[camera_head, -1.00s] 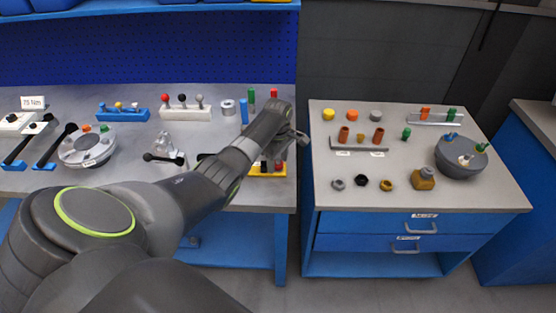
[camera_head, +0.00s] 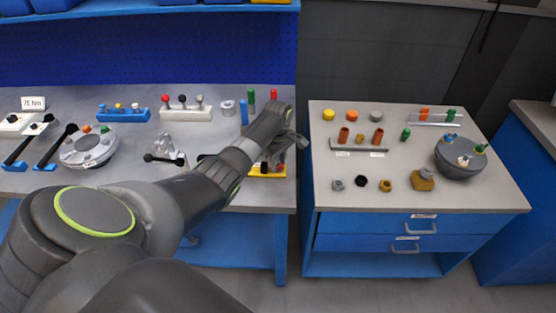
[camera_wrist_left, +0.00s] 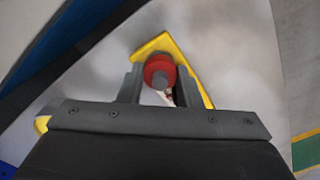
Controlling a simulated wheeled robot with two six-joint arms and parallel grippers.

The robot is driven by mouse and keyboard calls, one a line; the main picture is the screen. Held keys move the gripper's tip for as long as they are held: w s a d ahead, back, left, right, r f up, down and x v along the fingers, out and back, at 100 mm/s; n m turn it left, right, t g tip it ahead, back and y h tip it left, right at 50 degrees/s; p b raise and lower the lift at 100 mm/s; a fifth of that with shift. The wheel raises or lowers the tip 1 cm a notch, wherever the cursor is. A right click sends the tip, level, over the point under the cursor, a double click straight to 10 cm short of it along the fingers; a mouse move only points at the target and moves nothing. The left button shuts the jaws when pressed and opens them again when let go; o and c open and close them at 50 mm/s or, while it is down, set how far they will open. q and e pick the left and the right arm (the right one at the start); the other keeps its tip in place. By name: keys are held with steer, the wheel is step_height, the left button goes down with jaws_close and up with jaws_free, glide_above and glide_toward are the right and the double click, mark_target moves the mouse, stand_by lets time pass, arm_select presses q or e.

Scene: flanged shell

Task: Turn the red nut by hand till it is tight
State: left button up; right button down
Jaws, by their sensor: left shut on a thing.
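The red nut (camera_wrist_left: 157,68) is round and shows in the left wrist view, with a grey stud end (camera_wrist_left: 160,81) at its middle. My left gripper (camera_wrist_left: 159,84) has one finger on each side of the nut and is shut on it. In the head view my left gripper (camera_head: 284,148) is low over the right end of the left bench, above a yellow base (camera_head: 266,174). The yellow base (camera_wrist_left: 153,46) also shows behind the nut in the wrist view. In the head view the wrist and fingers hide most of the nut. My right gripper is out of view.
Green and red posts and a blue block (camera_head: 244,112) stand just behind the gripper. A three-knob white block (camera_head: 186,114) and a grey bracket (camera_head: 166,144) stand to the left. A gap separates this bench from the right cabinet top (camera_head: 450,200), which holds several parts.

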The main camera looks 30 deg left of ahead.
arm_select(q)
steer(key=m+p, duration=0.1)
steer(key=m, duration=0.2)
steer(key=shift+r+p, duration=0.2)
steer(key=shift+p, duration=0.2)
steer(key=m+p, duration=0.1)
steer(key=m, duration=0.3)
steer(key=shift+m, duration=0.3)
steer(key=m+p, duration=0.1)
steer(key=m, duration=0.3)
steer(key=shift+f+m, duration=0.1)
steer(key=shift+m, duration=0.2)
steer(key=m, duration=0.5)
steer(key=shift+p, duration=0.3)
stand_by(0.4)
steer(key=o, duration=1)
